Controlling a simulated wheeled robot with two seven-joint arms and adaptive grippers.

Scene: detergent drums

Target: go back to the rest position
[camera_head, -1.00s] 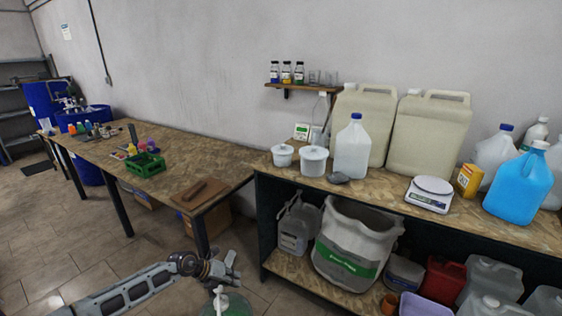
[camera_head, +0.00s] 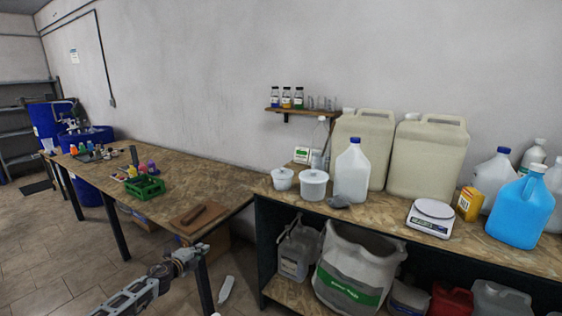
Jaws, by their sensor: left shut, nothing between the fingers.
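My left arm comes in from the bottom left. My left gripper (camera_head: 198,252) is shut and empty, near the front corner of the left wooden table (camera_head: 200,165). It appears apart from the things on the table.
The left table holds a green crate (camera_head: 145,187), a brown board (camera_head: 198,216) and small bottles. A white object (camera_head: 226,289) is low beside my gripper.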

